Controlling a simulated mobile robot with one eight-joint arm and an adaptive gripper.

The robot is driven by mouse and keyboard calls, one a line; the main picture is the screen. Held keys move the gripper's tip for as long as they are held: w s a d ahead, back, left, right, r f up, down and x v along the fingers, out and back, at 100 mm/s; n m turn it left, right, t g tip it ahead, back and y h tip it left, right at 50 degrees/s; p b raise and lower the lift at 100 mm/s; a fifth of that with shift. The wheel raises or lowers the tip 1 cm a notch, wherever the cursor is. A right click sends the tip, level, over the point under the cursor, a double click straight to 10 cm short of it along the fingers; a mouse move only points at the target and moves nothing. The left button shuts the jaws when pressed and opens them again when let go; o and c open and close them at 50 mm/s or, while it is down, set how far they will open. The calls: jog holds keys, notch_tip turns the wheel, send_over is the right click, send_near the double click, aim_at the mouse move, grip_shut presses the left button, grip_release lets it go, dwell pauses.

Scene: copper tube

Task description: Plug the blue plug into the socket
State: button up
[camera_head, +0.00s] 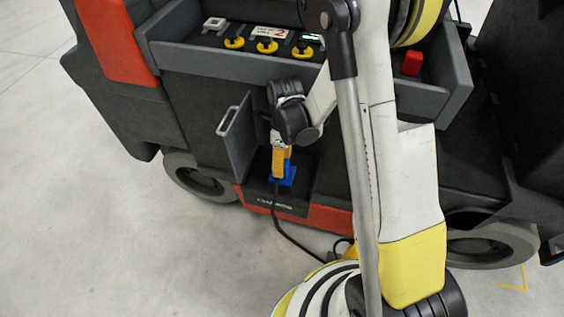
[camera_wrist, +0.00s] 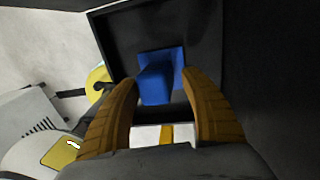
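A blue plug-like part (camera_head: 287,174) sits in the dark recess of the machine, just below my gripper (camera_head: 281,165). In the wrist view the blue part (camera_wrist: 157,84) shows as a block in front of a squarish blue piece, between and beyond my yellow fingertips (camera_wrist: 160,84). My fingers stand apart on either side of it, with a small gap visible at the right. I cannot tell whether the left fingertip touches it. The socket cannot be told apart from the blue part. A black cable (camera_head: 294,241) runs from below the blue part down towards the floor.
The dark machine with red trim (camera_head: 325,216) surrounds the recess. An open grey flap (camera_head: 237,137) stands left of my gripper. A shelf with yellow knobs (camera_head: 267,46) lies above. The pale floor (camera_head: 120,240) at the left is clear.

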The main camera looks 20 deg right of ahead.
notch_tip(320, 180, up, 12)
jog(key=w, duration=0.1)
jog(key=shift+d, duration=0.35)
dwell(0.7)
jog(key=s+r+n+t, duration=0.8)
jog(key=s+r+n, duration=0.6)
jog(key=n, duration=1.1)
jog(key=shift+a+h, duration=0.3)
jog(key=shift+o, duration=0.6)
